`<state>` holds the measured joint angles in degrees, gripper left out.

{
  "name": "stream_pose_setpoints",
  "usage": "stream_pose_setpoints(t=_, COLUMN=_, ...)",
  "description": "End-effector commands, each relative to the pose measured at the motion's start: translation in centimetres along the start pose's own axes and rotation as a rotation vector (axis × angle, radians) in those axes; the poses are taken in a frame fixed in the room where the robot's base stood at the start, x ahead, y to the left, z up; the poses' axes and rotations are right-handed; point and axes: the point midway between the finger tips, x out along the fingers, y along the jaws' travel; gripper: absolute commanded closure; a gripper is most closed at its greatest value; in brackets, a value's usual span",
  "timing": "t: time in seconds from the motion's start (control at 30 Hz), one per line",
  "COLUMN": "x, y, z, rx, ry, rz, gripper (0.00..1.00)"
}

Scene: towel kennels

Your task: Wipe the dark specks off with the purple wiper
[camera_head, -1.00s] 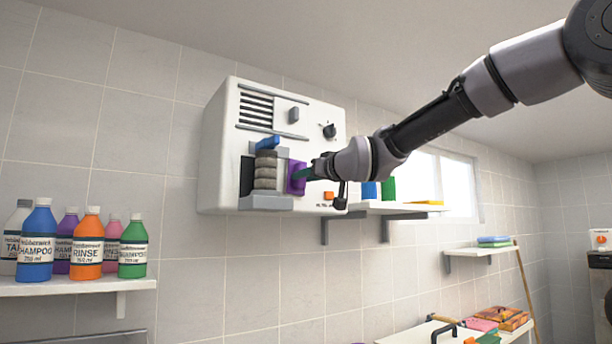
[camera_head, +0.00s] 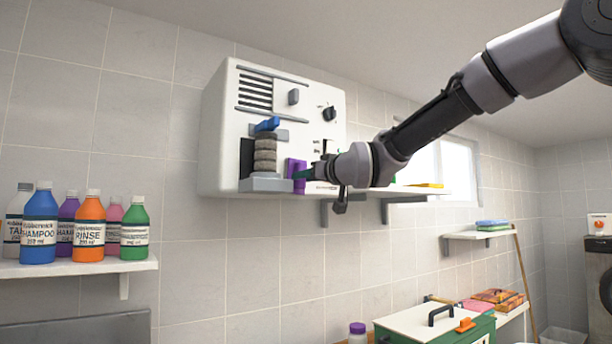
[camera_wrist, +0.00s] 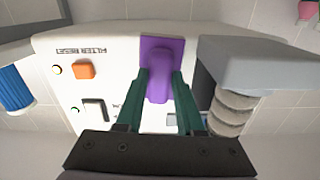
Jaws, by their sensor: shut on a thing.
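The purple wiper (camera_head: 297,167) is at the front face of the white wall machine (camera_head: 222,130), just right of its stacked grey-brown rolls (camera_head: 265,155). My gripper (camera_head: 307,174) is shut on it. In the wrist view the green fingers (camera_wrist: 160,90) clasp the handle of the wiper (camera_wrist: 160,50), whose flat plate lies at or very near the white panel; I cannot tell whether it touches. No dark specks can be made out; the wiper, my gripper and my arm hide part of the panel.
A grey block (camera_wrist: 255,65) and the rolls stick out beside the wiper. An orange button (camera_wrist: 84,70) is on the panel's other side. A white shelf (camera_head: 425,193) is right of the machine. Bottles stand on a shelf (camera_head: 75,268) at left. A green box (camera_head: 440,328) is below.

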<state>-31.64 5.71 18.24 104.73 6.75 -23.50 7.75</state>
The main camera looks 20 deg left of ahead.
Motion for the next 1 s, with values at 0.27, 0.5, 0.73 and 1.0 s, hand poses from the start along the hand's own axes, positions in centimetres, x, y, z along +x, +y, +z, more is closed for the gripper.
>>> stream_pose_setpoints(t=0.27, x=-2.0, y=0.1, z=0.1, rx=-0.001, ry=-0.004, rz=0.001, gripper=1.00)
stream_pose_setpoints(t=0.5, x=-4.4, y=0.0, z=0.1, rx=0.000, ry=-0.003, rz=0.000, gripper=1.00)
stream_pose_setpoints(t=0.73, x=-5.9, y=0.0, z=0.1, rx=0.000, ry=-0.002, rz=0.001, gripper=1.00)
stream_pose_setpoints(t=1.0, x=-6.0, y=0.0, z=0.1, rx=0.001, ry=-0.002, rz=0.000, gripper=1.00)
